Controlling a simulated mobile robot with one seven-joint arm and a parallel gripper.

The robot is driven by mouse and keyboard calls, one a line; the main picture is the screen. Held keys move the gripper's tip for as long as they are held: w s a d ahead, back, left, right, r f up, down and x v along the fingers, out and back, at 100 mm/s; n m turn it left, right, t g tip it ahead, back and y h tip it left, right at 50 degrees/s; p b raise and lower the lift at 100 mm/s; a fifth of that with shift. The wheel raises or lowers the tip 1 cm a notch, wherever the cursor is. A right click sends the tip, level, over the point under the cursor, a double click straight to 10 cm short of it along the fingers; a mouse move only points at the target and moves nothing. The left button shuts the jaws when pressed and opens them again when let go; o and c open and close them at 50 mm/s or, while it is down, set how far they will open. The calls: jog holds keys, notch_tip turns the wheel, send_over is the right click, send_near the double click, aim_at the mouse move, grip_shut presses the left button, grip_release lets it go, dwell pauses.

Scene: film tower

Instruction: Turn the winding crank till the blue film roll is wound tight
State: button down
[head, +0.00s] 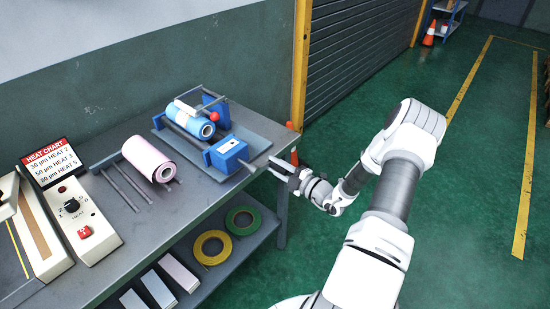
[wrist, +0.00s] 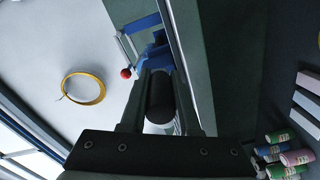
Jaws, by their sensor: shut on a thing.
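The blue film roll (head: 192,124) lies on the winder between blue end blocks on the grey bench. Some pale film hangs loose at its top left. A blue box (head: 229,152) with a white mark sits at the winder's near end. My gripper (head: 281,169) is at the bench's right edge, beside that box. In the wrist view its two fingers are shut on the black crank handle (wrist: 160,97). The crank handle is mostly hidden by my gripper in the head view. A red ball knob (head: 215,117) stands beside the roll; it also shows in the wrist view (wrist: 126,73).
A pink roll (head: 150,158) lies on rails left of the winder. A heat chart (head: 49,160) and a heat control box (head: 82,220) stand further left. Yellow (head: 212,247) and green (head: 243,220) tape rings lie on the lower shelf. The floor on the right is clear.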

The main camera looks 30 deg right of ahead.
jog(key=shift+s+a+f+m+p, duration=0.1)
jog(key=shift+a+f+m+p, duration=0.1)
jog(key=shift+f+m, duration=0.5)
jog(key=shift+s+a+f+m+p, duration=0.15)
jog(key=shift+f+m, duration=0.1)
jog(key=shift+m, duration=0.75)
jog(key=shift+w, duration=0.1)
jog(key=c, duration=0.7)
grip_release()
jog(key=shift+o, duration=0.2)
jog(key=v, duration=1.7)
jog(key=shift+s+b, duration=0.2)
jog(key=shift+b, duration=0.1)
jog(key=shift+r, duration=0.1)
